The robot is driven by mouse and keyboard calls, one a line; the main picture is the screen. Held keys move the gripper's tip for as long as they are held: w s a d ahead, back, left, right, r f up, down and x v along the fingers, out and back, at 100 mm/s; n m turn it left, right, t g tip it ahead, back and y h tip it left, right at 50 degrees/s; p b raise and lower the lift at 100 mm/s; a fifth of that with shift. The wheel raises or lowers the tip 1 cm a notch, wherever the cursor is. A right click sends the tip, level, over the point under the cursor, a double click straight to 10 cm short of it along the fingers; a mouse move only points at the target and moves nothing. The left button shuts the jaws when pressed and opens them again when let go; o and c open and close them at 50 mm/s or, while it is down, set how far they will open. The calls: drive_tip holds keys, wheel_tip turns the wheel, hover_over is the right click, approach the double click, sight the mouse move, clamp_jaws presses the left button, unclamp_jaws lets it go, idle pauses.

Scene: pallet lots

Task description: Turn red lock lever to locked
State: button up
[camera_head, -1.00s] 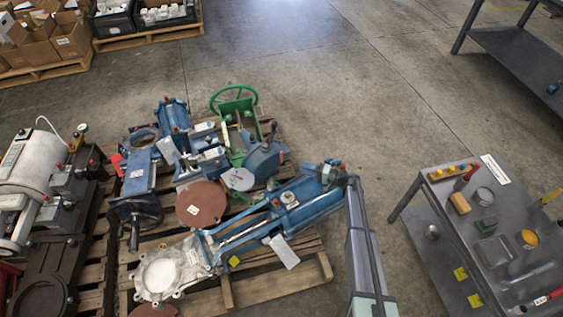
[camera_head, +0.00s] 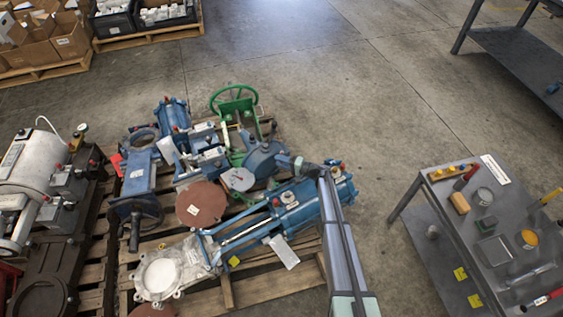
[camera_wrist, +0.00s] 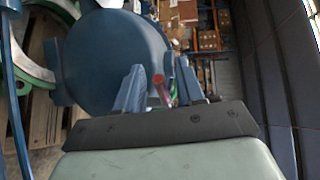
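A red lever (camera_wrist: 160,88) shows in the wrist view as a short rod with a rounded red end, between the two blue-grey fingers of my gripper (camera_wrist: 160,66). The gripper is open, and a gap seems to show on the lever's right; contact on its left I cannot tell. A large blue rounded housing (camera_wrist: 115,55) lies just beyond the fingers on the left. In the head view my gripper (camera_head: 297,164) is beside the blue housing (camera_head: 264,160) on the pallet; the lever cannot be made out there.
A blue cylinder actuator (camera_head: 292,205) lies below my gripper on the wooden pallet (camera_head: 262,290). A green handwheel (camera_head: 234,91) stands behind. A steel table (camera_head: 462,225) with tools is at right. Bare floor lies between pallet and table.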

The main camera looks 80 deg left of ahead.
drive_tip(key=shift+c, duration=0.2)
clamp_jaws()
drive_tip(key=shift+s+m+t+y, duration=0.25)
drive_tip(key=shift+m+t+y, duration=0.05)
drive_tip(key=shift+m+y, duration=0.2)
drive_tip(key=shift+s+a+m+t+y, duration=0.1)
drive_tip(key=shift+m+t+y, duration=0.3)
drive_tip(key=shift+o, duration=0.2)
unclamp_jaws()
